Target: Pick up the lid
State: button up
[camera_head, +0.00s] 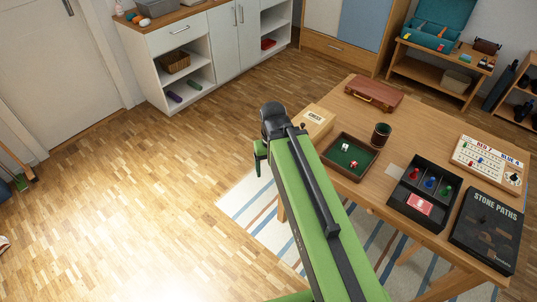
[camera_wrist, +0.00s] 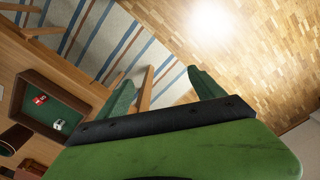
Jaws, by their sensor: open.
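A dark lid printed "STONE PATHS" (camera_head: 486,230) lies flat at the right end of the wooden table (camera_head: 362,197). Beside it, on its left, is an open dark box (camera_head: 400,198) with coloured pawns and a red card inside. My gripper (camera_head: 260,156) is well to the left of the lid, off the table's left edge. The wrist view shows its two green fingers (camera_wrist: 163,92) spread apart with nothing between them, above the floor and rug. The lid is not visible in the wrist view.
The table also holds a dice tray (camera_head: 330,163), a dark cup (camera_head: 381,135), a small game box (camera_head: 316,121), a brown case (camera_head: 374,93) and a score board (camera_head: 490,164). The dice tray also shows in the wrist view (camera_wrist: 28,86).

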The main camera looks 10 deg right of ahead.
aim_at(486, 228)
jog(key=z, duration=2.5)
jog(key=k, duration=0.9)
jog(key=u, duration=0.05)
jog(key=i, duration=0.85)
